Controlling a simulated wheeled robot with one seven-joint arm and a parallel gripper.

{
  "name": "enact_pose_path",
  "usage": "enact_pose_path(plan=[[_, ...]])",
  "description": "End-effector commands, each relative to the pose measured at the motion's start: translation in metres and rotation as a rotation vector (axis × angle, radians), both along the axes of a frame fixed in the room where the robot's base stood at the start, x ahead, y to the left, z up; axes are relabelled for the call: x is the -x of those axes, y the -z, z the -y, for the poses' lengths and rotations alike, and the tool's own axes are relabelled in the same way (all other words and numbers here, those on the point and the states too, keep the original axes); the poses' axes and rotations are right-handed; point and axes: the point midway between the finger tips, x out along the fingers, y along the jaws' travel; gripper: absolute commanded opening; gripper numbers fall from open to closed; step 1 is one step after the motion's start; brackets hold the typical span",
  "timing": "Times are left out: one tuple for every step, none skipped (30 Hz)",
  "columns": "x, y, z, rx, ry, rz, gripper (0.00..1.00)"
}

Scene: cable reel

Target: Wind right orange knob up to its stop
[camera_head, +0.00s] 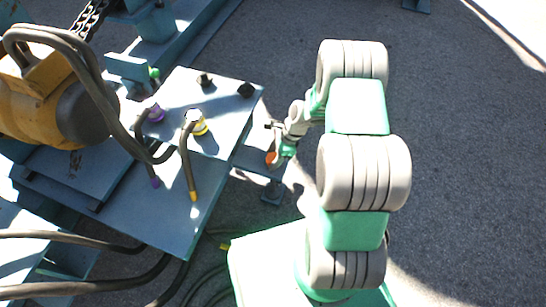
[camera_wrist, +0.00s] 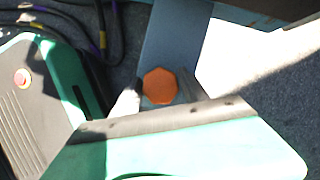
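An orange, many-sided knob (camera_wrist: 160,86) shows face-on in the wrist view, in front of a blue-grey metal bar (camera_wrist: 172,35). The same orange knob (camera_head: 271,158) is small in the head view, at the right of the blue reel frame and partly covered by my arm's end. My gripper (camera_wrist: 158,93) is at the knob, with a pale finger on its left and a dark finger on its right. The fingers are apart, with the knob between them. A thin gap seems to show at the left; contact at the right cannot be told. Only one orange knob is visible.
A blue panel (camera_head: 222,93) with black knobs and purple- and yellow-ringed hose fittings stands left of my gripper. A yellow-brown drum (camera_head: 35,105) with thick hoses is farther left. Cables lie on the ground near my base. Open asphalt (camera_head: 470,150) lies to the right.

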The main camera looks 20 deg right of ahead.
Motion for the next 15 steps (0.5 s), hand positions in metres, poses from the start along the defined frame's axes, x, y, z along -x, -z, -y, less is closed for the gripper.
enact_pose_path(plan=[[0.0,-0.0001,0.0,0.0,0.0,0.0,0.47],[0.0,-0.0001,0.0,0.0,0.0,0.0,0.44],[0.0,-0.0001,0.0,0.0,0.0,0.0,0.41],[0.0,-0.0001,0.0,0.0,0.0,0.0,0.39],[0.0,-0.0001,0.0,0.0,0.0,0.0,0.36],[-0.0001,-0.0001,0.0001,0.0,0.0,0.0,0.33],[-0.0001,-0.0001,0.0001,0.0,0.0,0.0,0.3],[-0.0001,-0.0001,0.0001,0.0,0.0,0.0,0.28],[-0.0002,-0.0002,0.0001,0.0,0.0,0.0,0.25],[-0.0002,-0.0002,0.0001,0.0,0.0,0.0,0.22],[-0.0002,-0.0002,0.0001,0.0,-0.001,0.001,0.2],[-0.0003,-0.0002,0.0001,0.0,-0.001,0.001,0.16],[-0.0003,-0.0002,0.0001,0.0,-0.001,0.001,0.14],[-0.0003,-0.0002,0.0001,0.0,-0.001,0.001,0.12],[-0.0003,-0.0002,0.0001,0.0,-0.001,0.001,0.08]])
